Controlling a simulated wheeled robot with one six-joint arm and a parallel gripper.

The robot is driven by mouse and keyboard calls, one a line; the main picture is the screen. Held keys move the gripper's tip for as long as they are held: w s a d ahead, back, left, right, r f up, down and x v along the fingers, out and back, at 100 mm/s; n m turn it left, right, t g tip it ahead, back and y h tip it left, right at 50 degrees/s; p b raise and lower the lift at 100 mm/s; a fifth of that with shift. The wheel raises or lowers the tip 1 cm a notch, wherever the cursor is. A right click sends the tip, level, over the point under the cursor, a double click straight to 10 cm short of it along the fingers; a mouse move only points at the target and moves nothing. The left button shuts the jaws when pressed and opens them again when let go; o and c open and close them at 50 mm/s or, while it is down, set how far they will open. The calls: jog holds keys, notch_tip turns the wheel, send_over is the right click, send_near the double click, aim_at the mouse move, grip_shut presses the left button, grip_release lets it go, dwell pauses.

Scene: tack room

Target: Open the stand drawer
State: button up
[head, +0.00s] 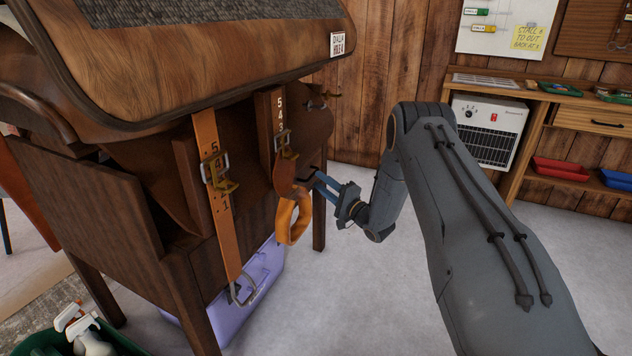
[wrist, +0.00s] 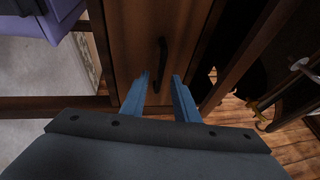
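The wooden saddle stand (head: 95,210) fills the left of the head view, under a large brown leather saddle (head: 190,60). Its drawer front (wrist: 130,45) shows in the wrist view as a brown panel with a dark bar handle (wrist: 163,55). The drawer looks shut, with no gap that I can make out. My gripper (wrist: 160,80) has its two blue fingers apart, one on each side of the handle's line. I cannot tell how deep the handle sits between them.
Leather straps (head: 217,180) with buckles and an orange loop (head: 293,216) hang beside my gripper. A lilac box (head: 240,300) stands on the floor under the stand. A green tub (head: 115,340) with bottles is at the lower left. Open floor lies right of the stand, before a workbench (head: 520,90).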

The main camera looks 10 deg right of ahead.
jog(key=x, duration=0.3)
jog(key=shift+w+b, duration=0.1)
jog(key=shift+b, duration=0.2)
grip_shut()
